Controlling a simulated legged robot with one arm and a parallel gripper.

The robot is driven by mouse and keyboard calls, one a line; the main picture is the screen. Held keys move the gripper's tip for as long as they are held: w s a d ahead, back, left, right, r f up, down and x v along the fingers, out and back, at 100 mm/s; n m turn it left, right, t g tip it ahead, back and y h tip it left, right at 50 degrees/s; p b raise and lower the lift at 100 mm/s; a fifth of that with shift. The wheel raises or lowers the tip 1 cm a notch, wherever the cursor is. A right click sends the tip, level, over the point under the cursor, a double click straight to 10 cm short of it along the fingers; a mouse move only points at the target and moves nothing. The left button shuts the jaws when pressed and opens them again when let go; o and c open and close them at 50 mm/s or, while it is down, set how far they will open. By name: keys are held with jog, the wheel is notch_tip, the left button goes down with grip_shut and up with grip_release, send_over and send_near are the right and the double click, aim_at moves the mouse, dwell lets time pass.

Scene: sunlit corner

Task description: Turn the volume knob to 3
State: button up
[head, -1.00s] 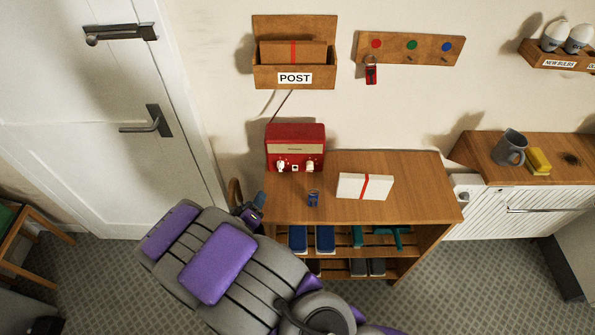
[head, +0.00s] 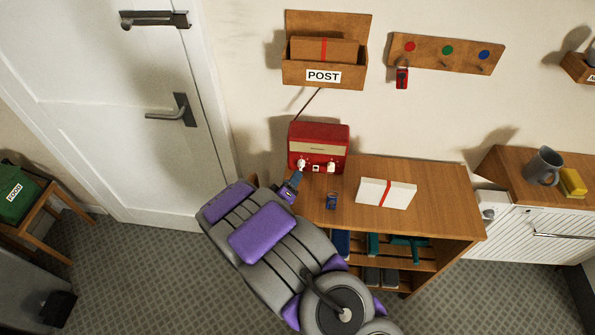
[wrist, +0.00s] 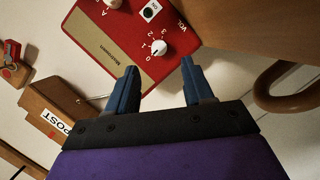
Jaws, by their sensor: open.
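The red radio (head: 318,138) stands at the left end of the wooden shelf top, against the wall. Its volume knob (wrist: 159,47), white and marked VOL, shows in the wrist view beside a small numbered scale; its mark seems to be near 0. In the head view it is the left white knob (head: 301,164). My gripper (wrist: 160,75) is open, its two blue fingers apart and empty. The knob appears between and beyond the fingertips, not between the pads. In the head view my gripper (head: 294,181) is just below the radio's left front.
A second white knob (wrist: 113,3) and an ON button (wrist: 150,11) are on the same face. A small blue item (head: 332,201) and a white box with red ribbon (head: 386,193) lie on the shelf top. The POST holder (head: 324,76) hangs above.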

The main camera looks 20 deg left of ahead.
aim_at(301, 165)
jog(key=b+x, duration=0.1)
jog(key=x, duration=0.4)
jog(key=shift+w+f, duration=0.15)
jog(key=shift+w, duration=0.75)
jog(key=shift+c, duration=0.2)
grip_shut()
